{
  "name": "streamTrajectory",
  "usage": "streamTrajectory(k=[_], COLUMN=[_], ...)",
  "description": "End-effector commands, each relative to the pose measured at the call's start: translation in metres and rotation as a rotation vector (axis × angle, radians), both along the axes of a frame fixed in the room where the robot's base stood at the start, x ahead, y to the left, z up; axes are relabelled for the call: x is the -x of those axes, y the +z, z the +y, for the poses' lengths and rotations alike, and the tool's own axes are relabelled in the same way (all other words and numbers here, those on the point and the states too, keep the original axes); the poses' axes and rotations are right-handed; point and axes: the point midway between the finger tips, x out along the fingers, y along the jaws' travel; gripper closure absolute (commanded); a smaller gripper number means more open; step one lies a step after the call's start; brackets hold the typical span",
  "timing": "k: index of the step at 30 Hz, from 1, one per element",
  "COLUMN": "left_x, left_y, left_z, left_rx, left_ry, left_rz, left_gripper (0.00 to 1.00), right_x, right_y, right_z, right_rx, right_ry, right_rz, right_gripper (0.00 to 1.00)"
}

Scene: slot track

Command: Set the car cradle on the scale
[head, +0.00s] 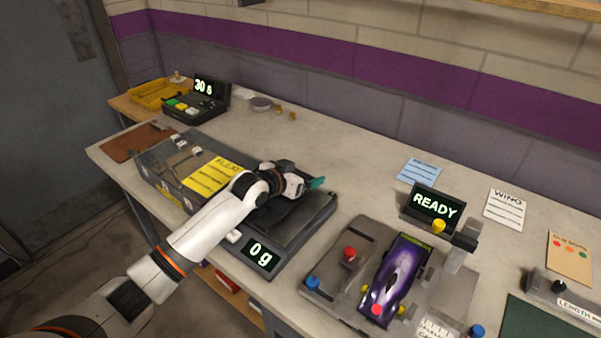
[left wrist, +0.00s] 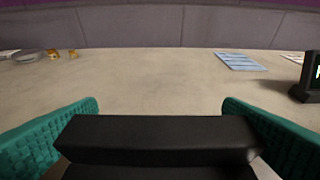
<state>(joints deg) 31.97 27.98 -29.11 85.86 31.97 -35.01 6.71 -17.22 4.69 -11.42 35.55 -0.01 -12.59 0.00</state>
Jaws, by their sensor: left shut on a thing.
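The scale (head: 286,262) sits near the table's front edge, with a display reading 0 g. My left gripper (head: 312,183) is over the scale's back part, its arm crossing in front of it. In the left wrist view, the teal fingers (left wrist: 160,120) stand wide apart on either side of a black bar (left wrist: 160,140), which I take to be the car cradle. In the head view the cradle is hard to tell from the dark scale top, and I cannot tell whether it touches the plate. My right gripper is not in view.
A purple car (head: 402,275) sits on a grey fixture right of the scale, by a READY display (head: 437,205). A clear-sided box with a yellow label (head: 208,177) stands left of the scale. A timer (head: 195,100) is farther back. The table behind the scale is mostly clear.

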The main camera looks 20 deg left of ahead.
Motion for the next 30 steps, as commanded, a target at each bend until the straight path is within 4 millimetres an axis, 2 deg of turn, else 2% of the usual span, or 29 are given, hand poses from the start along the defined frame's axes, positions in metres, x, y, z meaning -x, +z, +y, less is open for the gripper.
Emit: streamTrajectory(k=[9,10,12,18,22,26,30], left_x=[0.0,0.0,0.0,0.001,0.008,0.026,0.053], left_y=[-0.007,-0.007,-0.007,-0.006,-0.003,0.004,0.015], left_z=[0.0,0.0,0.0,0.0,0.003,0.01,0.019], left_rx=[0.0,0.0,0.0,0.0,-0.001,-0.003,-0.004], left_ry=[0.0,0.0,0.0,0.0,0.0,-0.001,-0.002], left_rz=[0.001,0.001,0.001,0.001,0.0,-0.001,0.0], left_gripper=[0.32,0.06,0.0,0.0,0.0,0.0,0.0], right_x=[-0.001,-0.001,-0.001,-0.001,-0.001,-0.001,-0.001], right_y=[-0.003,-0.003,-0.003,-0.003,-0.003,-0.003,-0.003], right_z=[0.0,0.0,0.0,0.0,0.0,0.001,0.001], right_rx=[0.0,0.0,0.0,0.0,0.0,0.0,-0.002], right_ry=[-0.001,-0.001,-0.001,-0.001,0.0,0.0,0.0], right_rz=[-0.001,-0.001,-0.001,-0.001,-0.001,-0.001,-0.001], right_gripper=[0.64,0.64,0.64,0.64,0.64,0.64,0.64])
